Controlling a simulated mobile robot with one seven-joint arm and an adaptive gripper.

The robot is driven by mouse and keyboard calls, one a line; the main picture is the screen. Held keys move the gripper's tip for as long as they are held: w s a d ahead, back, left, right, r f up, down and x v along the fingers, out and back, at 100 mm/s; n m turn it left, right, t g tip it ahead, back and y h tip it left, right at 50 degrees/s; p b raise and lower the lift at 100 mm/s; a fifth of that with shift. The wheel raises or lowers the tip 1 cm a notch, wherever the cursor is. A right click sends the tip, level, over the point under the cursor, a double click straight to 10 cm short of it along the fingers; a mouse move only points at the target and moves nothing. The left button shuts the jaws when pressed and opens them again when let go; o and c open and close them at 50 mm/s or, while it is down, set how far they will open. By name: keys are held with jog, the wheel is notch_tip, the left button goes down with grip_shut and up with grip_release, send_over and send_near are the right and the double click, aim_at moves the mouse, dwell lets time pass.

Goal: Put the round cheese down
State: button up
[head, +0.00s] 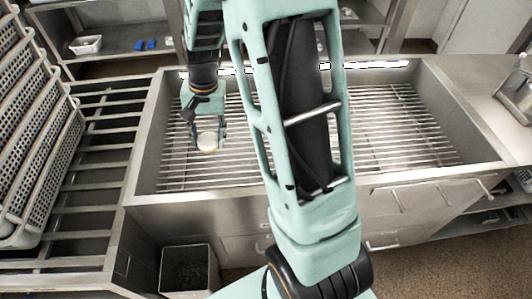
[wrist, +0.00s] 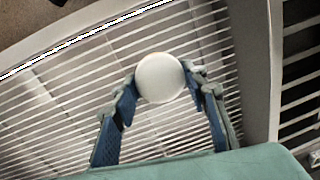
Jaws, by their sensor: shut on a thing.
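The round cheese (wrist: 160,78) is a pale white disc, seen face-on between my fingertips in the wrist view. In the head view the cheese (head: 207,141) shows small and cream-coloured at the end of my gripper (head: 206,132). In the wrist view my gripper (wrist: 163,88) has one blue-padded finger on each side of the cheese and is shut on it. The cheese is over the slatted metal rack (head: 400,125) in the left part of the sink basin. I cannot tell whether it touches the slats.
The basin's raised metal rim (head: 148,140) surrounds the rack. A dark bin (head: 187,268) is below the front. The rack's right side is clear.

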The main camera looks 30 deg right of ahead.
jog(key=w+a+f+m+h+b, duration=0.1)
jog(key=w+a+f+m+b, duration=0.1)
jog(key=f+m+b, duration=0.3)
jog(key=w+a+f+m+b, duration=0.2)
jog(key=a+f+m+b, duration=0.15)
jog(key=m+b, duration=0.65)
jog(key=m, duration=0.2)
send_over(205, 154)
jog(key=shift+t, duration=0.3)
jog(key=f, duration=0.7)
jog(key=s+f, duration=0.1)
jog(key=f, duration=0.3)
jog(key=shift+a+f, duration=0.25)
jog(key=shift+f, duration=0.05)
jog(key=shift+w+f, duration=0.15)
jog(key=shift+f, duration=0.05)
jog(key=shift+w+d+f, duration=0.1)
jog(key=shift+w+f, duration=0.05)
jog(key=shift+f, duration=1.45)
